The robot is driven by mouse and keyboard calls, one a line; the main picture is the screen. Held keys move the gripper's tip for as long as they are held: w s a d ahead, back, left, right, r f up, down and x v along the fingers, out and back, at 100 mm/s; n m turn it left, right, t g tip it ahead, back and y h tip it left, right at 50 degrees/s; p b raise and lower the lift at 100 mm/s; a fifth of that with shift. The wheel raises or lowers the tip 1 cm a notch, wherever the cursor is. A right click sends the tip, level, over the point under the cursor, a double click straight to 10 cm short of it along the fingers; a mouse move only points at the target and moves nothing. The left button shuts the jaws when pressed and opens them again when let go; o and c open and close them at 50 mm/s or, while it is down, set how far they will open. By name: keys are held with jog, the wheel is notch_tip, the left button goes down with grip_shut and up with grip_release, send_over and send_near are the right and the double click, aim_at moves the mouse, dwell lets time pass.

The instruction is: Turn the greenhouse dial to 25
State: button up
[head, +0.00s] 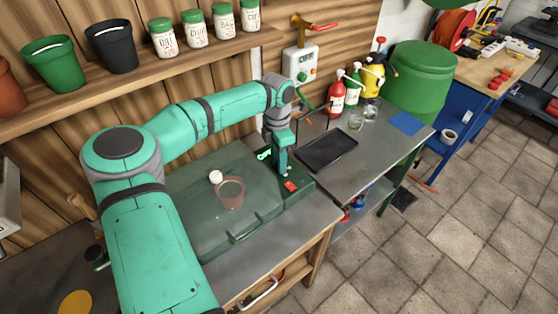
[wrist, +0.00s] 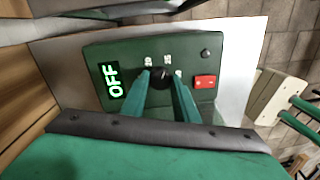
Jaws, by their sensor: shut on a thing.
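The greenhouse (head: 200,235) is a low, dark green see-through box on the workbench. Its dark green control box (head: 305,188) joins its right end. In the wrist view, the control box (wrist: 125,50) has a display (wrist: 111,82) reading OFF in lit letters, and a red switch (wrist: 205,82). The black dial (wrist: 161,75) sits in the middle, with small white numbers around it, partly hidden and too small to read surely. My gripper (wrist: 160,82) is shut on the dial, one finger on each side. In the head view, my gripper (head: 283,168) points down over the control box.
A terracotta-coloured pot (head: 230,193) and a small white object (head: 215,176) show at the greenhouse. A black tray (head: 327,150) lies to the right. A wall control box (head: 300,64) and spray bottles (head: 337,98) stand behind. A shelf (head: 130,82) with pots runs along the wall.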

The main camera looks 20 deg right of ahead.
jog(key=shift+d+r+m, duration=0.1)
jog(key=shift+d+m, duration=0.05)
jog(key=shift+m, duration=0.35)
jog(key=o, duration=1.1)
jog(key=shift+c, duration=0.2)
notch_tip(320, 180, up, 11)
jog(key=shift+w, duration=0.3)
